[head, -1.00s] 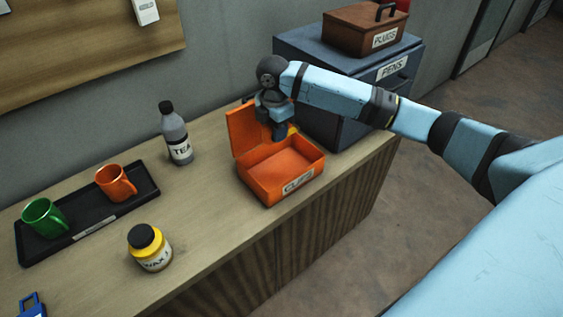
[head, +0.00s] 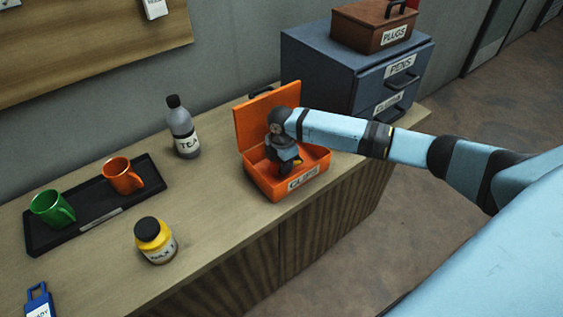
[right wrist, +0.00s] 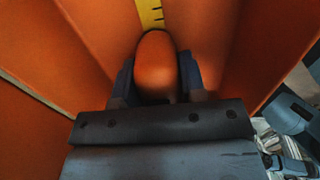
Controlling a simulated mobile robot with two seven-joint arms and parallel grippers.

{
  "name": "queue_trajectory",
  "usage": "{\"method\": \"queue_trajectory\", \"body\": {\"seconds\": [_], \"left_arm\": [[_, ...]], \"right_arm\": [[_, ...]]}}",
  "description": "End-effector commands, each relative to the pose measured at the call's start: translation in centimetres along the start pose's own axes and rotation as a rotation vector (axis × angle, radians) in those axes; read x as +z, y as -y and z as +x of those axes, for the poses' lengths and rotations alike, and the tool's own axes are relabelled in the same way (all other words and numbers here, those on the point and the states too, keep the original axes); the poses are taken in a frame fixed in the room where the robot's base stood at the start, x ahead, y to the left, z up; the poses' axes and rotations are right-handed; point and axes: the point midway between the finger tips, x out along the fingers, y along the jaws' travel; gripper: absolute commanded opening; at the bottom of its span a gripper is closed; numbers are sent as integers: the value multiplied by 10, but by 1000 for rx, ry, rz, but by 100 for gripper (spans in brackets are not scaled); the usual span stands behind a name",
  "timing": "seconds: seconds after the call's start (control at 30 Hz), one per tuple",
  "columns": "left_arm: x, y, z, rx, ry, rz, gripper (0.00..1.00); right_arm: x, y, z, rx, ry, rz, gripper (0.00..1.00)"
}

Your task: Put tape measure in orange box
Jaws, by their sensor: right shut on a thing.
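The orange box (head: 262,181) stands open on the workbench in the head view, its lid tilted up at the back and a label on its front. My right gripper (head: 287,172) is down inside the box opening, pointing downward. In the right wrist view it is shut on the tape measure (right wrist: 156,65), a rounded orange body with a yellow marked strip (right wrist: 150,14) beyond it. Orange box walls surround the fingers there. In the head view the tape measure is mostly hidden by the gripper. I cannot tell whether it touches the box floor. My left gripper is not in view.
A blue drawer cabinet (head: 327,80) with a brown box (head: 365,32) on top stands behind right. Left of the orange box are a tea bottle (head: 183,130), a yellow-labelled jar (head: 155,242), and a black tray (head: 99,219) with green and orange mugs. Bench between jar and box is clear.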

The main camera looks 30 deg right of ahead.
Motion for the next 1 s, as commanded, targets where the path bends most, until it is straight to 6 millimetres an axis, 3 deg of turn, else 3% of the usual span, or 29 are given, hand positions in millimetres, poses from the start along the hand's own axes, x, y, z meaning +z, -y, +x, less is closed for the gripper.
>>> {"method": "queue_trajectory", "body": {"seconds": [0.23,0.27,0.37,0.73,1.0], "left_arm": [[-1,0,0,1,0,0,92],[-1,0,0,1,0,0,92],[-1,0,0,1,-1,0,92],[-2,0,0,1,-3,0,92],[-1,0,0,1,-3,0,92]], "right_arm": [[0,0,2,1,0,1,8],[0,0,3,0,0,0,40],[0,0,2,0,0,0,63],[0,0,-4,2,0,0,64],[0,-1,-54,5,0,0,64]]}}
